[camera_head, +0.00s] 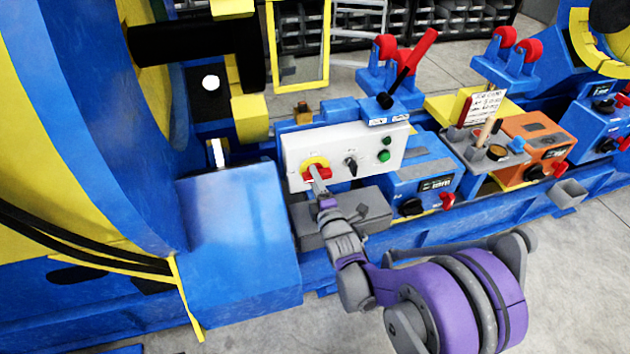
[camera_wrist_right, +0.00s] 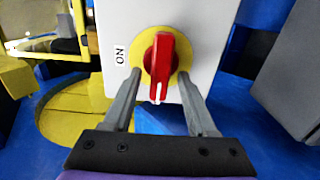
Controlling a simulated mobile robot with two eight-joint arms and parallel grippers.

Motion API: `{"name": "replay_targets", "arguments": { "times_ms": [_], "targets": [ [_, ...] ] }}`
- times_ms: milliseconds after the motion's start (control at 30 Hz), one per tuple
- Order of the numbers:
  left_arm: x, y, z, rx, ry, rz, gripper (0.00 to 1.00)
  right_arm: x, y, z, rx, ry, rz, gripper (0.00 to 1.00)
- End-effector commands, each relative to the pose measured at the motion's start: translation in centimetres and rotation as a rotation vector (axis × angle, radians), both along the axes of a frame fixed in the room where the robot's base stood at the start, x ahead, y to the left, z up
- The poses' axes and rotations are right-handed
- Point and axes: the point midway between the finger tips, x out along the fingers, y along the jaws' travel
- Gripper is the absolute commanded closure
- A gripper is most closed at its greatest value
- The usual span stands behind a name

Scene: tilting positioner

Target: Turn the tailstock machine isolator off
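The machine isolator is a red rotary handle on a yellow round plate (camera_head: 315,162), at the left of a white control panel (camera_head: 297,148). In the right wrist view the red handle (camera_wrist_right: 159,62) stands close to upright in the picture, and an "ON" label (camera_wrist_right: 120,56) is to the left of the yellow plate. My right gripper (camera_head: 316,176) is at the isolator. In the wrist view its two fingers (camera_wrist_right: 160,77) are apart, one on each side of the handle, with gaps showing. Whether the tips touch the plate is unclear. My left gripper is not in view.
A black selector switch (camera_head: 351,164) and green buttons (camera_head: 384,156) sit to the right on the same panel. A grey box (camera_head: 375,210) is just below it. A blue unit (camera_head: 422,180) and an orange unit (camera_head: 535,150) stand further right. A large blue block (camera_head: 238,230) is left.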

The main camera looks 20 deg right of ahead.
Motion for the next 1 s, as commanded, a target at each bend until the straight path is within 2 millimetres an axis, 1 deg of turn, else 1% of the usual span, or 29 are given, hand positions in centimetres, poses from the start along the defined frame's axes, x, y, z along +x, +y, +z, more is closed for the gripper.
{"name": "replay_targets", "arguments": {
  "times_ms": [167,267,367,467,600,733,833,1000],
  "targets": [
    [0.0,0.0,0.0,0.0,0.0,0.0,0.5,0.0,0.0,0.0,0.001,0.0,0.0,0.43],
    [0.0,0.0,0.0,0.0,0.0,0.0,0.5,-0.4,0.0,0.0,0.001,-0.001,0.0,0.43],
    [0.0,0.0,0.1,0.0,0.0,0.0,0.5,-1.5,-0.1,0.1,0.001,-0.001,0.0,0.43],
    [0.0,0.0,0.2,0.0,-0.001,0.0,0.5,-3.4,-0.1,0.1,0.001,-0.001,0.0,0.43],
    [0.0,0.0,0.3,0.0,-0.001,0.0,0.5,-6.4,-0.2,0.1,0.001,0.0,0.0,0.43],
    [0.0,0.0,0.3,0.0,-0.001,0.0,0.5,-8.7,-0.3,0.0,0.0,0.0,0.0,0.43],
    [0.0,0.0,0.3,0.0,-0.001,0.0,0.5,-9.9,-0.4,0.0,0.0,0.0,0.0,0.43],
    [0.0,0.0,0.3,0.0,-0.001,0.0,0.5,-10.8,-0.4,0.0,0.0,0.0,0.0,0.43]
  ]
}}
